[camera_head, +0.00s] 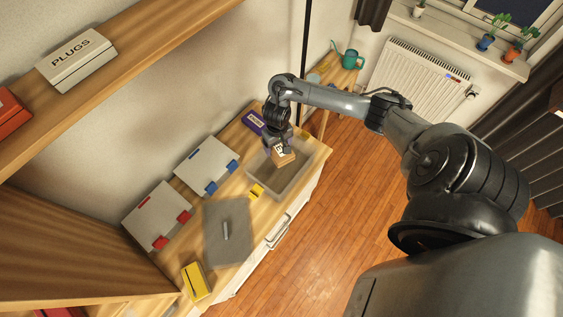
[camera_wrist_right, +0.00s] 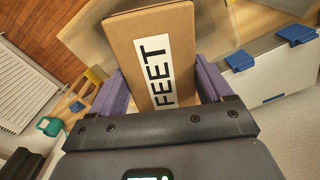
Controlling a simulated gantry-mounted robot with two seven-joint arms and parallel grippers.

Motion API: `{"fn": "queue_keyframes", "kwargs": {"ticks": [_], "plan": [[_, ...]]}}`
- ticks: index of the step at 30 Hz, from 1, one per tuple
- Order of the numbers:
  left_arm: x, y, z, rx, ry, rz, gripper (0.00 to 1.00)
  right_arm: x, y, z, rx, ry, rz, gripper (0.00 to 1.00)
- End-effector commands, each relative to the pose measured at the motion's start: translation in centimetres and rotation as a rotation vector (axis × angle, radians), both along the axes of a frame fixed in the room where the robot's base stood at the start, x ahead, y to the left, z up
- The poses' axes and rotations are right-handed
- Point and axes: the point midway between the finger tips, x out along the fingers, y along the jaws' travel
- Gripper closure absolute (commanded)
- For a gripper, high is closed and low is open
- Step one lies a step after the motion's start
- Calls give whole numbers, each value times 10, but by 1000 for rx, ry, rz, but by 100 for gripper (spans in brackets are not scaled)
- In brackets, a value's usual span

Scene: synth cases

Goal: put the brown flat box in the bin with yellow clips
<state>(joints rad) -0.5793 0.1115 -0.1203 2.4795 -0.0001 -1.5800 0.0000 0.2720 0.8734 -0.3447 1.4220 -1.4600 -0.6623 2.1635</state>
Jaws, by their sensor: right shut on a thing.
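The brown flat box (camera_head: 284,158) is in the grip of my right gripper (camera_head: 279,149), above the open bin. In the right wrist view the brown box (camera_wrist_right: 160,60) has a white label reading "FEET" and sits between the purple fingers of the right gripper (camera_wrist_right: 165,92). The open bin (camera_head: 303,177) is translucent grey, with a yellow clip (camera_head: 256,190) at its near left side. The box is over the bin's opening; whether it touches the inside cannot be told. My left gripper is not in view.
Closed white bins with blue clips (camera_head: 205,163) and red clips (camera_head: 155,216) stand along the wall. A grey lid (camera_head: 214,245) with a handle lies in front. A yellow box (camera_head: 195,281) is near the front, a purple box (camera_head: 253,122) behind the open bin.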

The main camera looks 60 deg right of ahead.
Motion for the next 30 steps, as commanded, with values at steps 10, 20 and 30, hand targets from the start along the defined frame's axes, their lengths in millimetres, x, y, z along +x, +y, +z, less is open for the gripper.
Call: {"fn": "queue_keyframes", "kwargs": {"ticks": [10,20,30], "plan": [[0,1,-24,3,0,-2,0,-9,-11,-40,6,1,-18,55],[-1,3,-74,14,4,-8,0,-9,-12,-114,4,1,-17,55],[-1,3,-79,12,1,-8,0,-8,-12,-142,2,0,-14,55]]}}
